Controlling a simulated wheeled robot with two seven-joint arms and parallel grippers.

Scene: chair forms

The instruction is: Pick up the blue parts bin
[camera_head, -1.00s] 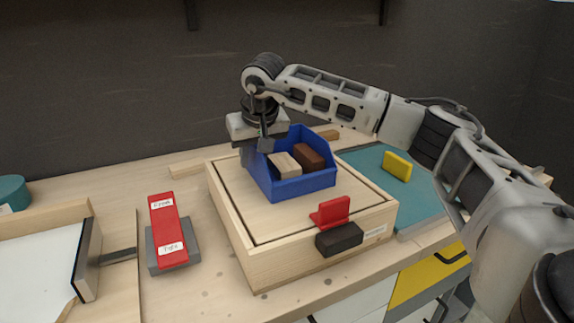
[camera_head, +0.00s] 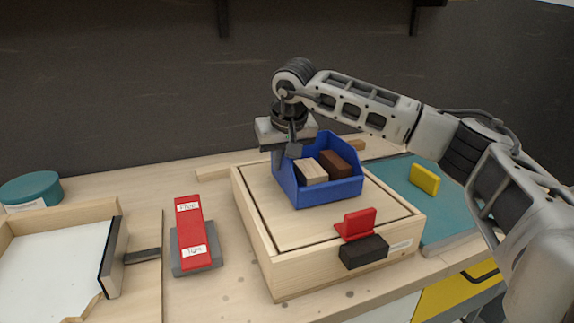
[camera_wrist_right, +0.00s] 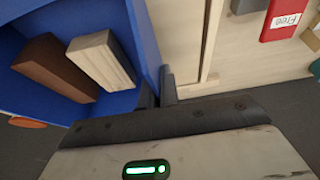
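The blue parts bin (camera_head: 335,190) sits upright on the lid of a wooden box, with a light wooden block (camera_head: 310,172) and a brown block (camera_head: 336,164) inside. My right gripper (camera_head: 293,152) comes down on the bin's left wall. In the right wrist view, the bin (camera_wrist_right: 145,35) shows at the upper left. The right gripper's fingers (camera_wrist_right: 157,90) are close together, one on each side of the bin's wall, with the wall between them. The lower part of the fingers is partly hidden in the head view. My left gripper is not in view.
The wooden box (camera_head: 262,250) carries a red latch (camera_head: 357,224) at its front. A red labelled slider (camera_head: 190,230) stands to the left. A yellow block (camera_head: 425,179) lies on a teal mat (camera_head: 450,215) at the right. A tray (camera_head: 50,255) is at far left.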

